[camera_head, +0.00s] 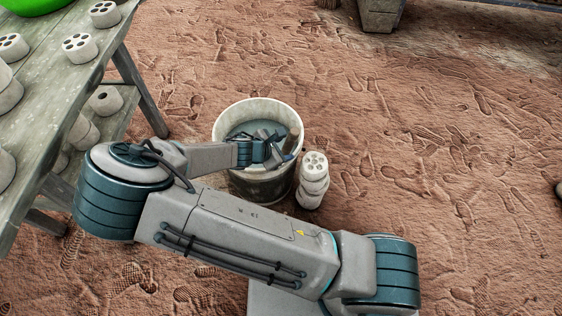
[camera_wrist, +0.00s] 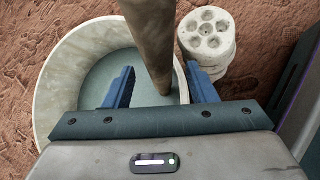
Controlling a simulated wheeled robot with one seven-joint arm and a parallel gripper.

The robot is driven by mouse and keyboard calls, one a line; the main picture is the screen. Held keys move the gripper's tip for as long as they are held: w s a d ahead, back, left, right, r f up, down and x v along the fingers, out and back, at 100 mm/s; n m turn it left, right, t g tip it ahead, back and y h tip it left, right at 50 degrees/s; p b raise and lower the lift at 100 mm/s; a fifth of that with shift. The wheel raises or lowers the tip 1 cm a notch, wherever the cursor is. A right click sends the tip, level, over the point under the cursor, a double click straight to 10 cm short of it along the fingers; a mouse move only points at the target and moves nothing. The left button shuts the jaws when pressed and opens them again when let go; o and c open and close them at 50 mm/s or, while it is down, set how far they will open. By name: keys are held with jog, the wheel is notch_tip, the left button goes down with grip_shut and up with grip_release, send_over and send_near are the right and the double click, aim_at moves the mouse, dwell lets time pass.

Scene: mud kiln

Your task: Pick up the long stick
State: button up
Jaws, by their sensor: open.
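The long stick (camera_wrist: 152,38) is brown, round and wooden. In the wrist view it leans in the bucket (camera_wrist: 60,75), rising past the top edge of the picture, and its lower end shows between my fingers. In the head view a short part of the stick (camera_head: 292,139) shows beside my gripper (camera_head: 272,150), over the bucket. My gripper (camera_wrist: 160,72) is open, with one blue finger to each side of the stick in the wrist view. I cannot tell whether either finger touches it.
A stack of pale clay pieces with holes (camera_head: 313,176) stands close against the bucket's right side; its top also shows in the wrist view (camera_wrist: 208,36). A wooden table (camera_head: 62,75) with several clay pieces is at the left.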

aim_at(284, 149)
jog(key=b+x, duration=0.1)
jog(key=x, duration=0.2)
jog(key=shift+f, duration=0.15)
jog(key=c, duration=1.1)
jog(key=shift+o, duration=0.2)
